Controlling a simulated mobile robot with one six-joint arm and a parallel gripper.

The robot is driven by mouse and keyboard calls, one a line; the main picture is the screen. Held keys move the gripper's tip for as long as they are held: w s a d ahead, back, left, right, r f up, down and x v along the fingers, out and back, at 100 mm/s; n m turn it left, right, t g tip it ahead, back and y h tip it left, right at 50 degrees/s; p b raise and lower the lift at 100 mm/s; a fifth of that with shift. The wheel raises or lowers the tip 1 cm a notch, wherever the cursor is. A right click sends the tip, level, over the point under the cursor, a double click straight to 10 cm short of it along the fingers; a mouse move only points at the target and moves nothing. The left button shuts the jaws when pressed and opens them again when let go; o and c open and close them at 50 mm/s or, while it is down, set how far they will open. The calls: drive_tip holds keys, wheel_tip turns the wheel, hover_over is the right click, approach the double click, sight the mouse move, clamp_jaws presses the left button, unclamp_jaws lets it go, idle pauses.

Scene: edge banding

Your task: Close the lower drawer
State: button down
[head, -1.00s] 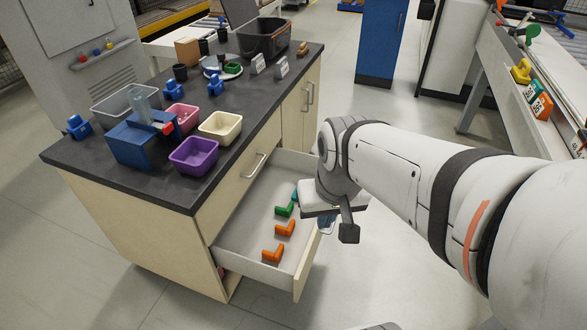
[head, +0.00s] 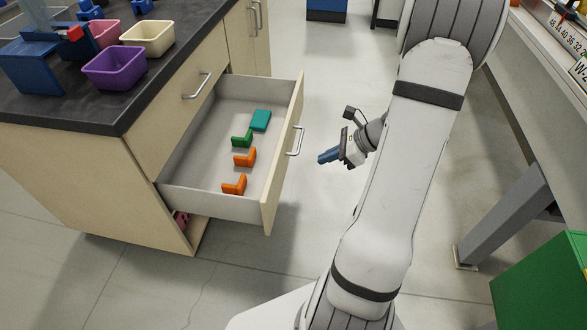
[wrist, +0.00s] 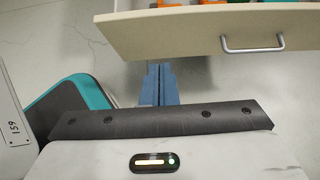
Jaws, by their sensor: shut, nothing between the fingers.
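The lower drawer (head: 215,183) stands pulled out of the wooden cabinet. Its front panel (head: 283,158) bears a metal bar handle (head: 296,140). Inside lie two orange brackets, a green bracket and a teal block (head: 260,120). My gripper (head: 322,158) is to the right of the drawer front, apart from it, with its blue fingers pointing left toward the panel. The fingers are shut and empty. In the wrist view the fingers (wrist: 159,72) point at the lower edge of the drawer front (wrist: 185,32), left of the handle (wrist: 252,48).
The upper drawer (head: 185,103) is shut. The dark countertop (head: 120,105) carries a purple bin (head: 115,67), a cream bin (head: 147,40) and a blue fixture. A grey-legged bench (head: 505,215) and a green box (head: 545,285) stand at the right. Floor around the drawer front is clear.

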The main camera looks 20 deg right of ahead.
drive_tip(key=b, duration=0.3)
approach(276, 172)
wheel_tip(276, 172, down, 3)
drive_tip(key=a, duration=0.1)
drive_tip(key=w+a, duration=0.1)
drive_tip(key=a+b, duration=0.1)
drive_tip(key=shift+w+f, duration=0.25)
drive_tip(key=shift+f, duration=0.05)
drive_tip(key=shift+w+a+r, duration=0.1)
drive_tip(key=shift+w+a, duration=0.25)
drive_tip(key=shift+a, duration=0.05)
